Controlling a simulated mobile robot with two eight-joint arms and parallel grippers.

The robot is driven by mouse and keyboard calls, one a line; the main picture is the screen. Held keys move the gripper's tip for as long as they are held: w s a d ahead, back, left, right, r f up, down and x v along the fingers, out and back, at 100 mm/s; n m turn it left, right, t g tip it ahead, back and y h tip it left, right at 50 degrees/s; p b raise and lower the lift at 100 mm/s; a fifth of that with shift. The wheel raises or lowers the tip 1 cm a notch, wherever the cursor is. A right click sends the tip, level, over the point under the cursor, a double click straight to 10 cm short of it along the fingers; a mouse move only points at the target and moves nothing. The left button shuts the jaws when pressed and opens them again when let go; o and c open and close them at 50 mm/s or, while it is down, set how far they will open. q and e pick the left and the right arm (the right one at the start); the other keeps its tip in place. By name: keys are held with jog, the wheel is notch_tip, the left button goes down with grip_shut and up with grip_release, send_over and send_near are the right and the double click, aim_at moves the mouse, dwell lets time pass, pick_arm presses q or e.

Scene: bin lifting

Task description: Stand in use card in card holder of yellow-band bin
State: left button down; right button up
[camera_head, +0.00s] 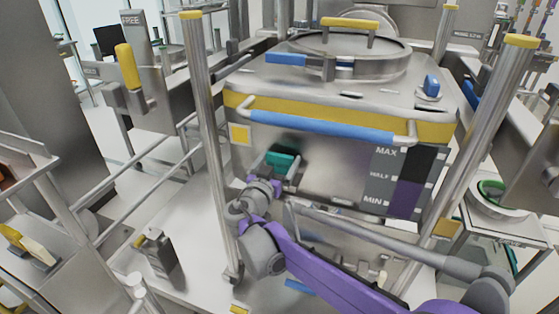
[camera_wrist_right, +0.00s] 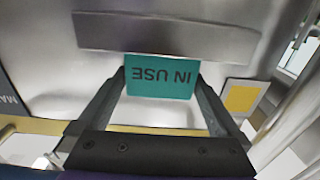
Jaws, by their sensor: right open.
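The yellow-band bin (camera_head: 330,180) is a large steel bin with a blue bar handle across its yellow band (camera_head: 435,128). The green in use card (camera_head: 283,158) is at its front face. In the right wrist view the card (camera_wrist_right: 160,77) reads "IN USE" upside down, with one edge at the steel strip of the card holder (camera_wrist_right: 165,36), seemingly tucked behind it. My right gripper (camera_head: 281,172) is at the card. Its fingers (camera_wrist_right: 160,92) are open, one on each side of the card, with narrow gaps. My left gripper is not in view.
Steel posts (camera_head: 207,130) stand on both sides of the bin. The blue handle (camera_head: 320,120) is above my right gripper. A level scale marked MAX, HALF and MIN (camera_head: 385,175) is to its right. A "FREE" sign (camera_head: 130,18) is at upper left.

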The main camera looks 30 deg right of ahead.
jog(key=v, duration=1.2)
jog(key=s+d+f+n+g+y, duration=0.3)
jog(key=s+f+n+g+y, duration=0.25)
jog(key=s+f, duration=0.8)
jog(key=s+a+f+n+g+y, duration=0.1)
jog(key=s+a+f+n+y, duration=0.3)
jog(key=s+a+f+y, duration=0.4)
jog(key=shift+s+a+f, duration=0.45)
jog(key=shift+s+f, duration=0.1)
jog(key=shift+n, duration=0.25)
